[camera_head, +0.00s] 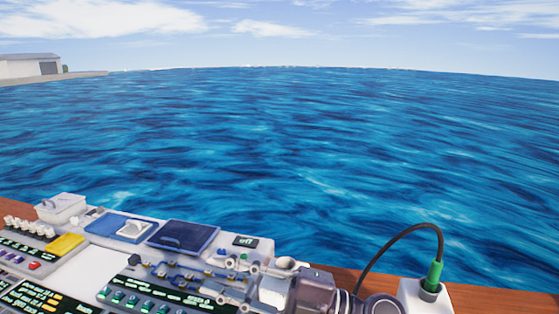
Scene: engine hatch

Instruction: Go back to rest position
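My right gripper (228,279) is at the bottom centre of the head view, its arm coming in from the lower right. Its pale fingers point left and stand apart, with nothing seen between them. It is in front of or over the right part of the control panel (88,268); I cannot tell the height between them. My wrist hides part of the panel's right end. My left gripper is not in view.
The panel has a yellow block (66,244), blue-framed hatches (183,236) and several switches. A green plug (433,274) with a black cable (385,246) stands upright in a white socket box (415,297) at right. A wooden edge (500,299) borders open water.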

